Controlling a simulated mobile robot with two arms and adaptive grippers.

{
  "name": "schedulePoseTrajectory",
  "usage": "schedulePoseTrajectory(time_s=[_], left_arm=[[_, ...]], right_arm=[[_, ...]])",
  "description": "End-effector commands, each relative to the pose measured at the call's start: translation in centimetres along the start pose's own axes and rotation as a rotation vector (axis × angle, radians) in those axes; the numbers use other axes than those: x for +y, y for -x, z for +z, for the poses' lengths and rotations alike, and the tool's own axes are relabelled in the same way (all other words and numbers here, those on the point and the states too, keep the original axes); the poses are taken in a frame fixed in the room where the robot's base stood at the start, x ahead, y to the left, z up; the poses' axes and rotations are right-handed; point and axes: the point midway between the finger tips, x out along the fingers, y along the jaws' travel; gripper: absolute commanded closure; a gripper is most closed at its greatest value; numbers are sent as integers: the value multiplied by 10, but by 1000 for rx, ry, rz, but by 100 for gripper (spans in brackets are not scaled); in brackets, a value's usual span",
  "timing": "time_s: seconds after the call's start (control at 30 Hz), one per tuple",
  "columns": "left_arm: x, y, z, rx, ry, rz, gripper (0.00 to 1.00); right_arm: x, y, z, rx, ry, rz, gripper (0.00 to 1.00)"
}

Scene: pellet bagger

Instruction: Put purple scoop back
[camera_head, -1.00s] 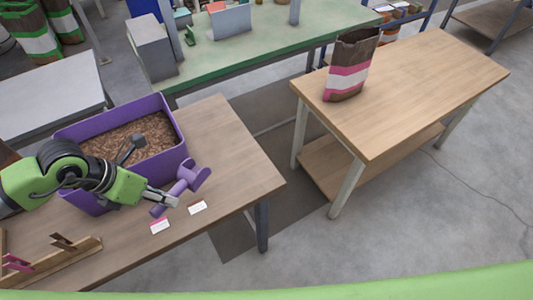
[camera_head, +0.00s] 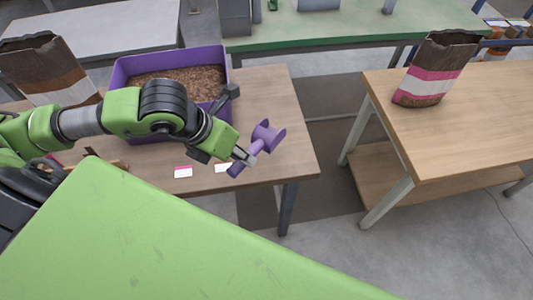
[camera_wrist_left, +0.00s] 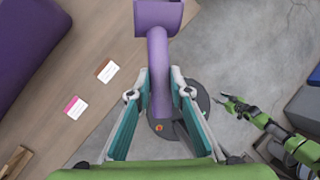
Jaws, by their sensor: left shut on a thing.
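My left gripper (camera_head: 247,156) is shut on the handle of the purple scoop (camera_head: 265,137). It holds the scoop near the front right of the wooden table, to the right of the purple bin. In the left wrist view the handle of the scoop (camera_wrist_left: 158,55) runs between the fingers of the left gripper (camera_wrist_left: 158,95), with the scoop's head at the top. The purple bin (camera_head: 119,74) holds brown pellets, and my left arm hides part of its front. My right gripper (camera_wrist_left: 228,102) shows small at the right of the left wrist view; its jaw state is unclear.
Two label cards, one pink-edged (camera_head: 183,172), lie on the wooden table (camera_head: 285,150). An orange-striped brown bag (camera_head: 40,68) stands left of the bin. A pink-striped bag (camera_head: 437,78) stands on the right table (camera_head: 480,130). A floor gap separates the tables.

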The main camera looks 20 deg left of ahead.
Motion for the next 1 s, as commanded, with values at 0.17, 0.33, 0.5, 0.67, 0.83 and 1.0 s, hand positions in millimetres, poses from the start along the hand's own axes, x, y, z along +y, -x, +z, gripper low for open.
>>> schedulePoseTrajectory(time_s=[0.17, 0.33, 0.5, 0.67, 0.83, 1.0], left_arm=[[4, -18, 11, -7, -2, -4, 100], [10, -36, 41, -1, 3, -5, 100], [21, -78, 55, 0, 1, -5, 100], [28, -101, 64, 0, 0, -3, 100], [31, -110, 68, -1, -2, -3, 100], [37, -133, 64, 3, -1, -3, 100]], right_arm=[[-2, -37, 3, 0, 0, -2, 60], [-2, -23, 2, 0, 0, -2, 60], [-2, -37, 4, 0, 0, -2, 60], [-2, -46, 4, 0, 0, -2, 60], [-2, -49, 4, 0, 0, -2, 60], [-2, -61, 6, 0, 0, -1, 60]])
